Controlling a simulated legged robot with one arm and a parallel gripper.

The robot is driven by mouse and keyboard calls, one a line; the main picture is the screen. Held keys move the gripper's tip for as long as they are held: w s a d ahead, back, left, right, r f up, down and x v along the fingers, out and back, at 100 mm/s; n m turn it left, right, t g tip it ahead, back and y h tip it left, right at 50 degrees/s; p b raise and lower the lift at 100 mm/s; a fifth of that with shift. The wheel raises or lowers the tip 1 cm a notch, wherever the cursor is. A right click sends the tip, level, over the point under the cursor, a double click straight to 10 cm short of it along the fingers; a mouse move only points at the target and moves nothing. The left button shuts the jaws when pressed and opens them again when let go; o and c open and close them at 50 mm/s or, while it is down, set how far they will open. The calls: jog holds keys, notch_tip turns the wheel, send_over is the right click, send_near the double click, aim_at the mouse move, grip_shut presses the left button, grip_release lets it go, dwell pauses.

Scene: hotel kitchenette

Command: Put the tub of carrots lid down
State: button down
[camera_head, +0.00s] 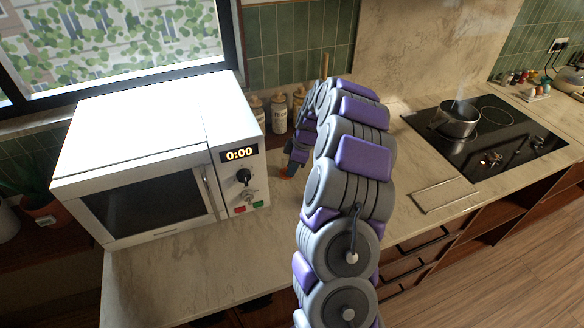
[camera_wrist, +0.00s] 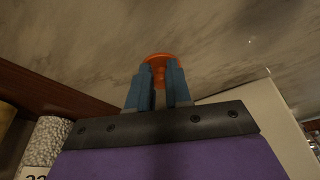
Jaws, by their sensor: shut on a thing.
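My gripper (camera_wrist: 158,88) has its two blue fingers close together in the wrist view, shut on a small orange round thing (camera_wrist: 159,58). I take this to be the tub of carrots; the fingers hide much of it, and I cannot tell which end its lid is on. In the head view, my gripper (camera_head: 290,168) points down just above the counter, right of the microwave. Only a sliver of the orange tub (camera_head: 284,176) shows there, at or very near the counter surface. I cannot tell whether it touches the counter.
A white microwave (camera_head: 150,165) stands close on the left. Several labelled jars (camera_head: 278,113) stand behind my gripper by the green tiles. A pot (camera_head: 457,120) sits on the black hob (camera_head: 495,155) at right. Marble counter (camera_head: 180,275) is clear in front of the microwave.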

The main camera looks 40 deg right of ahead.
jog(key=c, duration=1.1)
grip_release()
jog(key=shift+a, duration=0.1)
jog(key=shift+o, duration=0.2)
jog(key=p+v, duration=0.2)
jog(key=v, duration=1)
jog(key=shift+p, duration=0.4)
